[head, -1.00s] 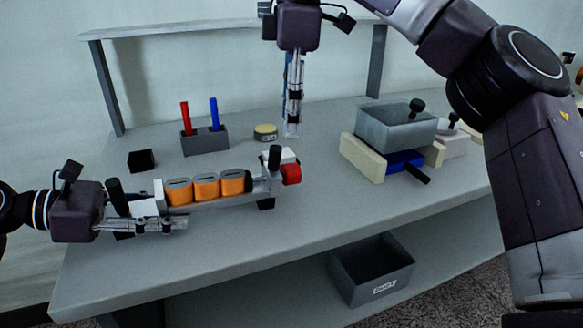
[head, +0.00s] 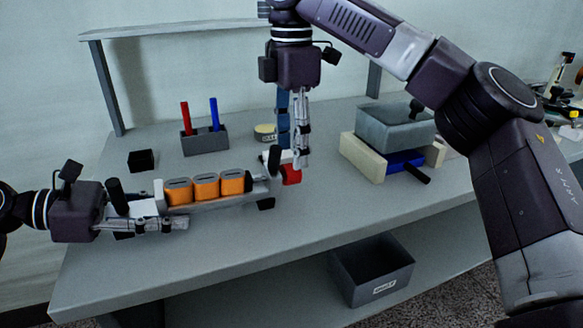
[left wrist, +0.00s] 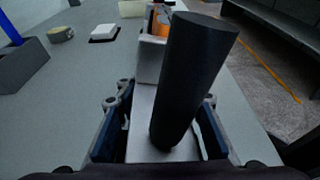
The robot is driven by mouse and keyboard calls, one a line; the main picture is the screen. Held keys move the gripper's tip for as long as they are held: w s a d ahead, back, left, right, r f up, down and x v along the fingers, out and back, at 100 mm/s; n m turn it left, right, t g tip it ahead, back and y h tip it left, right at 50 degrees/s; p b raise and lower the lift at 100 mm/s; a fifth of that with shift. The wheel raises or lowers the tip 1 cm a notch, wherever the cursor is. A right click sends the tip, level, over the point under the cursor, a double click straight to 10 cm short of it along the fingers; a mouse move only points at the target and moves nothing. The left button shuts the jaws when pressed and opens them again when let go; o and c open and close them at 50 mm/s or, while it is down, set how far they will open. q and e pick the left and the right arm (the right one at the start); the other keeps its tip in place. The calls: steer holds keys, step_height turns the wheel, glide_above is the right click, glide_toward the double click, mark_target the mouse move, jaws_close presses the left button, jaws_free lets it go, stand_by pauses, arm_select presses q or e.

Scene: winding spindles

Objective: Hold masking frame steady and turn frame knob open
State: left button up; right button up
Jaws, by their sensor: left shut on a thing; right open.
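The masking frame (head: 218,199) is a long grey holder with several orange blocks (head: 206,186) in a row and a black post at each end. Its red knob (head: 291,176) is at the right end, partly hidden by my right gripper. My left gripper (head: 165,224) is shut on the frame's left end. In the left wrist view, its fingers lie either side of the pale frame end (left wrist: 142,128), below the left black post (left wrist: 195,80). My right gripper (head: 293,155) is open and points down at the red knob; whether it touches is unclear.
Behind stand a dark holder (head: 205,146) with a red and a blue stick, a black block (head: 141,160) and a yellowish round tin (head: 265,133). A grey tub (head: 392,130) on cream blocks stands right. A dark bin (head: 372,272) is below. The front tabletop is clear.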

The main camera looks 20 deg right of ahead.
mark_target(290, 174)
steer(key=shift+f, duration=2.5)
steer(key=c, duration=1.2)
